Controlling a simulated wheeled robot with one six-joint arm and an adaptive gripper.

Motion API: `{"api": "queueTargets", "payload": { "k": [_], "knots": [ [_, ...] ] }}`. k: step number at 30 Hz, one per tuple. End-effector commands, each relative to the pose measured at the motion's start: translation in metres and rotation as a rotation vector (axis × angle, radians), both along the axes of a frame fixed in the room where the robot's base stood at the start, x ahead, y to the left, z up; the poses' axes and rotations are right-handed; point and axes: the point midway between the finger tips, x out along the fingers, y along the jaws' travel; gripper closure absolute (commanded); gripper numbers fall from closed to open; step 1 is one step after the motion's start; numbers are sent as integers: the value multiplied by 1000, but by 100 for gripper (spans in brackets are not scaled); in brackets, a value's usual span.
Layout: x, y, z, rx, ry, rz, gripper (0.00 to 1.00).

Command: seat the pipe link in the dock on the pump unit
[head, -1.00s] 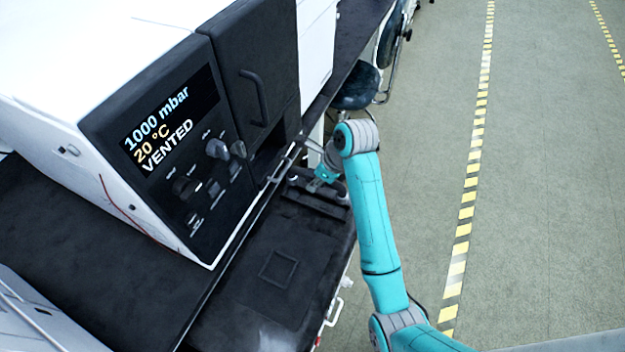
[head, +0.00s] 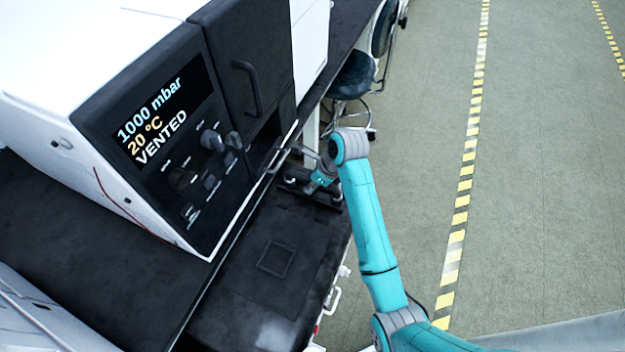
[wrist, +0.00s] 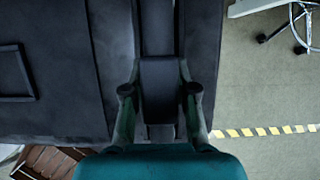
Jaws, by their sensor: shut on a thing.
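My gripper (wrist: 160,93) has its two fingers on either side of a dark grey block-like piece, which I take to be the pipe link (wrist: 160,74), and is shut on it. In the head view my gripper (head: 318,183) is low over the far end of a black-topped unit (head: 235,305), probably the pump unit. Dark bars (head: 312,197) lie under and beside the gripper there. I cannot tell link from dock among them, nor whether the link touches the top. A square outline (head: 275,258) marks the black top nearer me.
A white instrument with a dark front panel (head: 185,150) reading VENTED stands left of the arm. A rail handle (head: 283,147) runs near the gripper. A stool (head: 350,85) is behind. The floor at right (head: 540,200) is clear.

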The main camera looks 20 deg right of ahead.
Motion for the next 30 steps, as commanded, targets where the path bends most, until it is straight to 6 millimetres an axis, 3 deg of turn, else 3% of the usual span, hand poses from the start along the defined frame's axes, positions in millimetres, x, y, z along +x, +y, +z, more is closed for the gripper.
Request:
{"api": "queueTargets", "payload": {
  "k": [30],
  "knots": [
    [0, 0, -7, 0, 0, 1, 100]
  ]
}}
